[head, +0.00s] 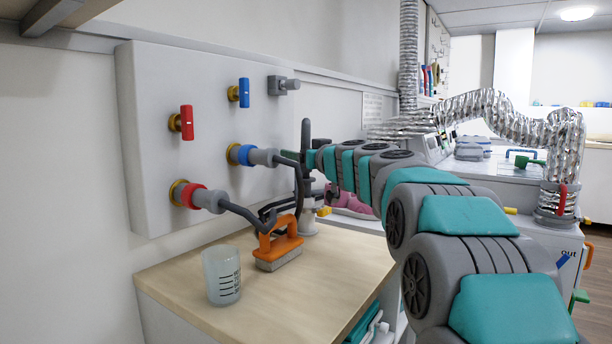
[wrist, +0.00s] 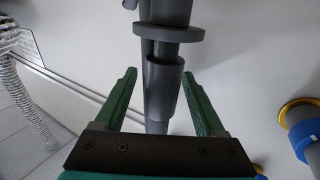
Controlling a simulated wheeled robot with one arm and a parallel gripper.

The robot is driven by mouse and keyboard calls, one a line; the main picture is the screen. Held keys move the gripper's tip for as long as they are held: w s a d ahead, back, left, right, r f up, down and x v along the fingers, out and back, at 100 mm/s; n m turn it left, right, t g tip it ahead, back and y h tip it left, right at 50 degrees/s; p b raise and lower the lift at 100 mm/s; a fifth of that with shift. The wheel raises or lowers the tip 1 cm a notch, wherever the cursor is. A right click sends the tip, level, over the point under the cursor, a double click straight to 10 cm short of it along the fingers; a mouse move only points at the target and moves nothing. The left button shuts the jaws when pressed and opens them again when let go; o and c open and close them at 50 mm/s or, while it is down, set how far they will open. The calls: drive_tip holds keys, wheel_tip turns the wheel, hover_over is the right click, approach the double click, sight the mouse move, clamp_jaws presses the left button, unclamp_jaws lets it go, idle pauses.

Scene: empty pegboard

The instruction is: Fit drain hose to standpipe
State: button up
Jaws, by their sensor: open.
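In the wrist view, my gripper (wrist: 160,76) is open, with one green finger on each side of a grey hose (wrist: 157,110). A thicker grey pipe (wrist: 171,11) continues beyond the flange. I cannot tell whether the cuff is seated in it. In the head view, my gripper (head: 311,158) is at a dark upright hose piece (head: 305,135) in front of the wall panel. My arm hides part of that area.
The wall panel (head: 145,150) carries a red tap (head: 186,123), a blue tap (head: 244,93) and red-ringed (head: 192,196) and blue-ringed (head: 243,155) connectors. An orange-handled brush (head: 279,245) and a measuring cup (head: 222,275) stand on the wooden counter (head: 335,270). Its front is clear.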

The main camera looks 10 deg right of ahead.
clamp_jaws()
idle(0.5)
idle(0.3)
